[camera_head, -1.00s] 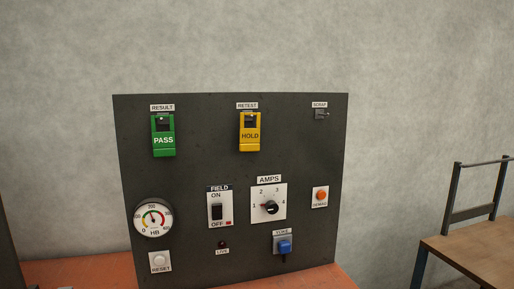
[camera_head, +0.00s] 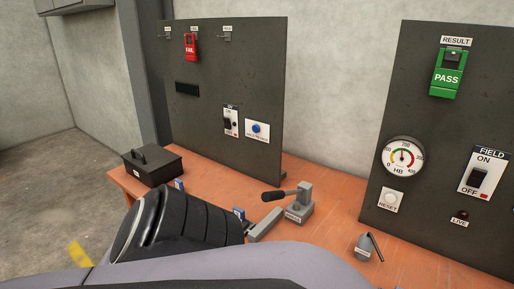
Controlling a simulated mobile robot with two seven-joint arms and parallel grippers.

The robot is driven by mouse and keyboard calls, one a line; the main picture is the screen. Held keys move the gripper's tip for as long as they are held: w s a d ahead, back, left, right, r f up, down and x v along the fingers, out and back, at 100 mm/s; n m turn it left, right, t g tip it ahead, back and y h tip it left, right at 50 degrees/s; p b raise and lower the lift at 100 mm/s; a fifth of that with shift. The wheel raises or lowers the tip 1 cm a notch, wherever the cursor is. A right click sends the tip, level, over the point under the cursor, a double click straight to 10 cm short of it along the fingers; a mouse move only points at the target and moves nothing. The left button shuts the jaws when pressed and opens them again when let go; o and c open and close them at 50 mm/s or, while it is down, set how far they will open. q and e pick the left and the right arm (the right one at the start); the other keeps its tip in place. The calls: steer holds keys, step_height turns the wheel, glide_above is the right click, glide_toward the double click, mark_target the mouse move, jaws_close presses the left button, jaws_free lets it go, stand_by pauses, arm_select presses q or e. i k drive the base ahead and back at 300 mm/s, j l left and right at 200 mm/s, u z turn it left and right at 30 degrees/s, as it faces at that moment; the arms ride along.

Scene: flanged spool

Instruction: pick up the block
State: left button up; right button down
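I cannot clearly make out a block. A small blue piece (camera_head: 239,213) shows just past my dark arm link, and another small blue piece (camera_head: 179,184) is by the black box; both are too small or too covered to identify. A grey bar-shaped piece (camera_head: 265,225) lies on the orange bench beside the arm, and I cannot tell what it belongs to. A black and purple-grey arm of mine crosses the lower left and hides part of the bench. Neither gripper's fingers are in view.
The orange bench (camera_head: 335,205) carries a black handled box (camera_head: 153,165), a grey lever device (camera_head: 300,203) and a small grey fixture with a rod (camera_head: 367,246). A dark panel with a red FAIL cover (camera_head: 190,46) and another with a green PASS cover (camera_head: 446,75) stand upright.

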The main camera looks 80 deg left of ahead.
mark_target(240, 213)
steer(key=u, duration=2.6)
steer(key=i+z, duration=0.1)
steer(key=z, duration=0.25)
steer(key=i+j+z, duration=0.1)
steer(key=z, duration=0.3)
steer(key=i+j+z, duration=0.1)
steer(key=z, duration=0.25)
